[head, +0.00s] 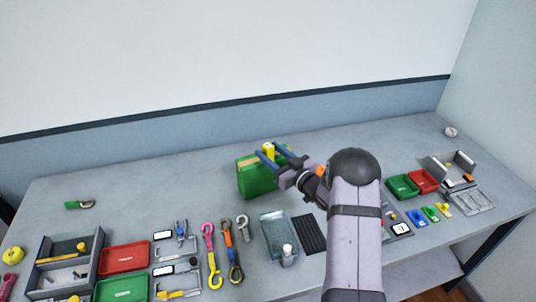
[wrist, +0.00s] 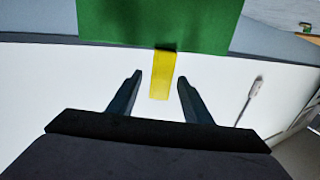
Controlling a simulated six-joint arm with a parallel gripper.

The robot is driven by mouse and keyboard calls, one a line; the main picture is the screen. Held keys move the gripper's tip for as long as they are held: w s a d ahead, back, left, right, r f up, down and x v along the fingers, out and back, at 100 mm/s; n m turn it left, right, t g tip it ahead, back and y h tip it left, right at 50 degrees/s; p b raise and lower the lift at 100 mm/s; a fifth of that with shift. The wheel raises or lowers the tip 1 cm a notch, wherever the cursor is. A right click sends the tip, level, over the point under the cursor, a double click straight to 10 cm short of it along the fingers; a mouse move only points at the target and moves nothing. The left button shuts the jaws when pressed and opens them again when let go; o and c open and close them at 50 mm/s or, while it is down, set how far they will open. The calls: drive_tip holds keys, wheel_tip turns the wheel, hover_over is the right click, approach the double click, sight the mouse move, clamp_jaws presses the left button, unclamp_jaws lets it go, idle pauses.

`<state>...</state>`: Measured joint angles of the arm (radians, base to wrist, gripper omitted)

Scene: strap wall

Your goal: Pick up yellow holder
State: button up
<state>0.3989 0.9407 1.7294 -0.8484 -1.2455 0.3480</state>
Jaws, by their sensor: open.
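The yellow holder (head: 268,149) is a small yellow piece at the top of the green block (head: 256,180) near the middle of the table. In the wrist view the yellow holder (wrist: 161,76) juts out from the edge of the green block (wrist: 150,22). My gripper (head: 272,154) reaches it from the right in the head view. In the wrist view my gripper (wrist: 159,80) is open, with one finger on each side of the holder and a visible gap on both sides. I cannot tell the depth of the fingertips along the holder.
A clear tray (head: 270,228) and a black ribbed mat (head: 312,233) lie in front of the green block. Coloured hooks (head: 211,258) and red and green trays (head: 124,258) are at the left. Small bins (head: 403,187) stand at the right. The table behind the block is clear.

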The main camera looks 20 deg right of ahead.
drive_tip(key=shift+w+a+r, duration=0.1)
drive_tip(key=shift+w+r, duration=0.05)
drive_tip(key=shift+w, duration=0.05)
drive_tip(key=shift+p+x, duration=1.65)
drive_tip(key=shift+x, duration=0.75)
clamp_jaws()
